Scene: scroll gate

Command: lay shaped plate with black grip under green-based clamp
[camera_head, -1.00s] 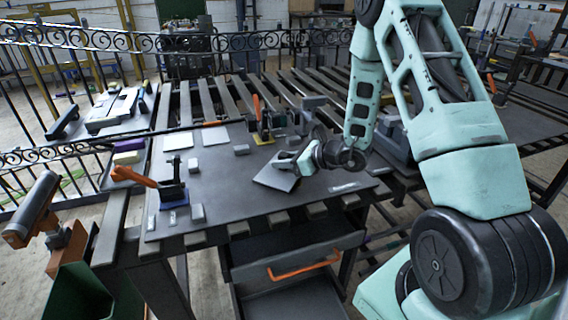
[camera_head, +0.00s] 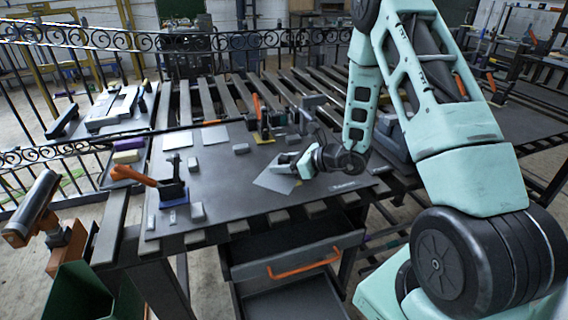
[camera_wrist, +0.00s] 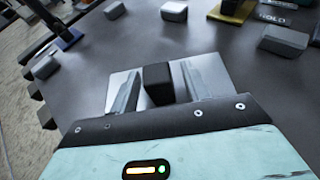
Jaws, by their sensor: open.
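The shaped plate (camera_head: 272,182) is light grey and lies on the dark table, partly hidden under my gripper. Its black grip (camera_wrist: 158,84) stands up between my fingers in the wrist view. My gripper (camera_head: 288,163) is open; its fingers (camera_wrist: 162,82) are on either side of the black grip with a narrow gap at each. A clamp with an orange handle (camera_head: 260,122) stands beyond the plate; its base looks yellow. Another orange-handled clamp (camera_head: 172,190) at the left has a blue base. I cannot make out a green base clearly.
Two pale flat plates (camera_head: 178,140) (camera_head: 214,135) lie at the table's back left. Several small grey blocks (camera_head: 196,211) stand about the table. A grey upright fixture (camera_head: 312,103) stands behind my gripper. The table's middle between the clamps is mostly clear.

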